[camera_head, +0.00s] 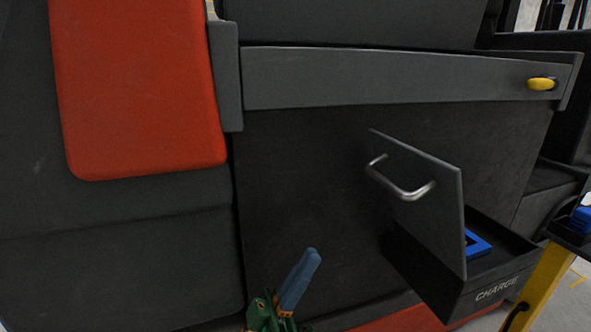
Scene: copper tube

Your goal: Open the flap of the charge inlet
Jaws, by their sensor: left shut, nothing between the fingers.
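The charge inlet is a dark box (455,301) marked CHARGE, low on the right side of the dark vehicle body. Its grey flap (432,222) stands raised from the box, steeply tilted, with the box's right part uncovered. A curved metal handle (401,190) is on the flap's left-facing side. A blue part (478,244) shows inside the box, partly hidden behind the flap. My left gripper (303,268) is at the bottom middle, with blue fingers and a green body. It is shut and empty, left of and below the flap, apart from it. My right gripper is not in view.
A red panel (140,90) covers the upper left of the vehicle. A grey rail (385,76) with a yellow knob (541,84) runs above the inlet. A yellow post (546,283) stands at the right. The space between my left gripper and the flap looks clear.

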